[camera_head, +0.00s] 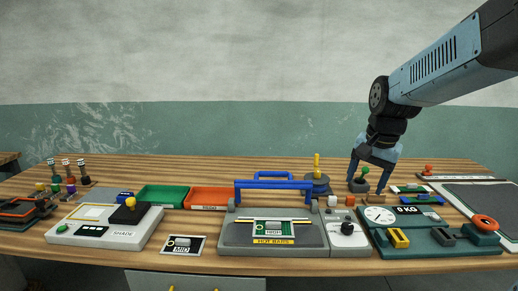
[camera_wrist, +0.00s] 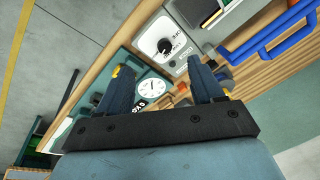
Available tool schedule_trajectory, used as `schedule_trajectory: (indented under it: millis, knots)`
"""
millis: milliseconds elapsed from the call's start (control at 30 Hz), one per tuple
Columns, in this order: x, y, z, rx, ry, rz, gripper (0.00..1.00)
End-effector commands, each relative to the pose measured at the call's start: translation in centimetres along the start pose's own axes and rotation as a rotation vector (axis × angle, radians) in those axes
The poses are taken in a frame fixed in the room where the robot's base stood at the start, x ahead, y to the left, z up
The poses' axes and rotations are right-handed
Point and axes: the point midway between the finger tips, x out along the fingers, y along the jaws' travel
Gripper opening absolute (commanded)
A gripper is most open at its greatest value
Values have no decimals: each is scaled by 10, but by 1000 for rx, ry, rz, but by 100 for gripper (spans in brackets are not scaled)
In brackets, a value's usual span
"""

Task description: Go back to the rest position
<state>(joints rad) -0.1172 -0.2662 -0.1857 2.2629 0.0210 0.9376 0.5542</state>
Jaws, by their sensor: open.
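My gripper (camera_head: 369,187) hangs from the blue arm above the right part of the wooden workbench (camera_head: 250,172). Its fingers point down, spread apart, with nothing between them. In the wrist view my gripper (camera_wrist: 160,82) shows two dark fingers set wide apart. Below and between them is the green scale unit with a round white dial (camera_wrist: 152,88). In the head view that scale (camera_head: 428,237) stands just in front of my gripper. A small knob with a green top (camera_head: 365,171) shows near the fingers; whether they touch cannot be told.
A grey press with a blue handle (camera_head: 274,236) stands at the front middle, beside a grey dial box (camera_head: 346,232). A white shade tester (camera_head: 104,228) is at left.

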Motion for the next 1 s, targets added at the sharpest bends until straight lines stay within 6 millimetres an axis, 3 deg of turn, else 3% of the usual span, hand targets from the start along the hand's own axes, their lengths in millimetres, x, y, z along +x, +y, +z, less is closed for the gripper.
schedule_trajectory:
  millis: [300,600,800,1000]
  knots:
    - [-39,25,60,-301,125,-58,67]
    - [-56,48,108,-554,251,-54,67]
    - [-58,54,123,-632,289,-42,67]
    - [-57,55,124,-643,292,-40,67]
